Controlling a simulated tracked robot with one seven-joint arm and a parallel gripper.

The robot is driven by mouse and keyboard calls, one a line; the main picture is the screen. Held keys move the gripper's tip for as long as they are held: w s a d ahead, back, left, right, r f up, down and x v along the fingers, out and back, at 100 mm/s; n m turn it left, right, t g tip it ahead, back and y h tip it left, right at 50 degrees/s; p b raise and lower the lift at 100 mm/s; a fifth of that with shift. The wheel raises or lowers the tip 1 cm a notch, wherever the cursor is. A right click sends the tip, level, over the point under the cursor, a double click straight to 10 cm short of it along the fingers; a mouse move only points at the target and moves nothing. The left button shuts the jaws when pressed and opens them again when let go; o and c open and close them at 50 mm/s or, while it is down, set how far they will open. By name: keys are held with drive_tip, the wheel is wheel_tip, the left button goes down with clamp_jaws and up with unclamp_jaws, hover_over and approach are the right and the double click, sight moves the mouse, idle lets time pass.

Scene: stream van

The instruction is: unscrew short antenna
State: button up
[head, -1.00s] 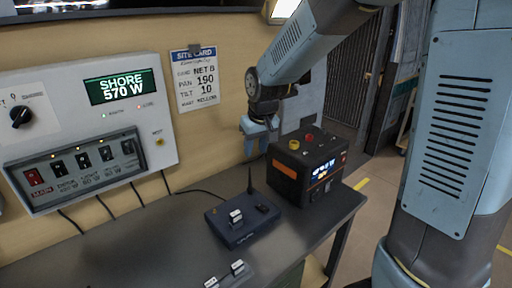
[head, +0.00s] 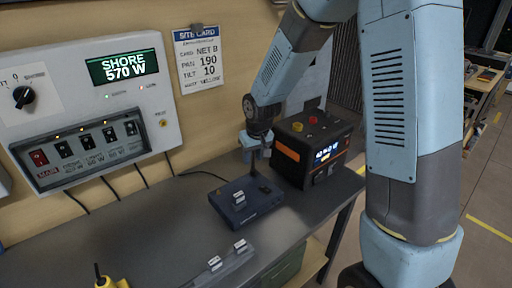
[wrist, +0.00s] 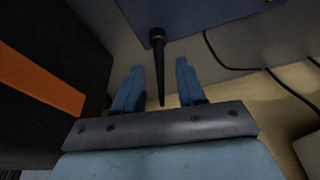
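The short black antenna (wrist: 158,52) stands up from the dark blue router-like box (head: 247,203) on the grey table. In the head view the antenna is mostly hidden behind or beside my gripper. My gripper (wrist: 158,88) is open in the wrist view, its two blue fingers apart with the antenna showing between them. I cannot tell how close the fingers are to it in depth; no finger visibly touches it. In the head view my gripper (head: 254,146) is low, just behind the box, beside the black power unit.
The black power unit (head: 309,150) with an orange stripe stands close to the right of my gripper. A wall panel (head: 90,105) with switches is at the left. A strip with white plugs (head: 225,264) and a yellow object (head: 111,283) lie in front. Table space left is clear.

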drive_tip(key=shift+x, duration=0.85)
drive_tip(key=shift+c, duration=0.4)
clamp_jaws()
